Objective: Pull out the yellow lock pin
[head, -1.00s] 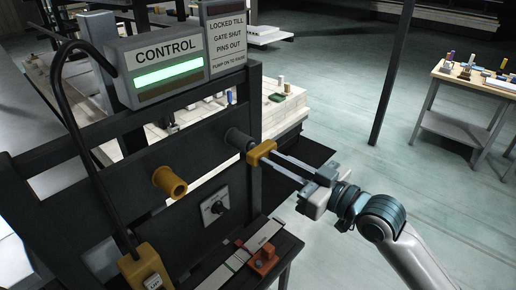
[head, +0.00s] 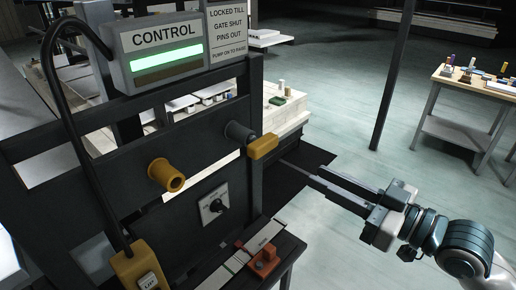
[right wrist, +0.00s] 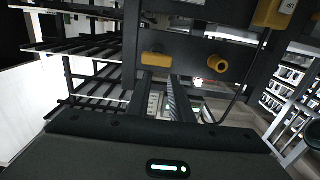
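A yellow block-shaped handle (head: 263,146) sits on a dark round sleeve (head: 238,133) at the right side of the dark frame. I take it as the lock pin's grip; its shaft is hidden. A yellow round, hollow-ended piece (head: 167,175) sticks out of the frame further left. My right gripper (head: 284,162) is right of and slightly below the block handle, apart from it and empty. In the right wrist view, the block handle (right wrist: 155,59) is just beyond the fingertips (right wrist: 164,76), which show a gap between them. My left gripper is out of view.
A control box (head: 158,50) with a lit green bar and a sign (head: 226,35) top the frame. A dial (head: 213,204), an orange-red piece (head: 263,262) on a ledge, and a yellow pendant (head: 138,268) are lower. The floor (head: 340,90) to the right is mostly clear.

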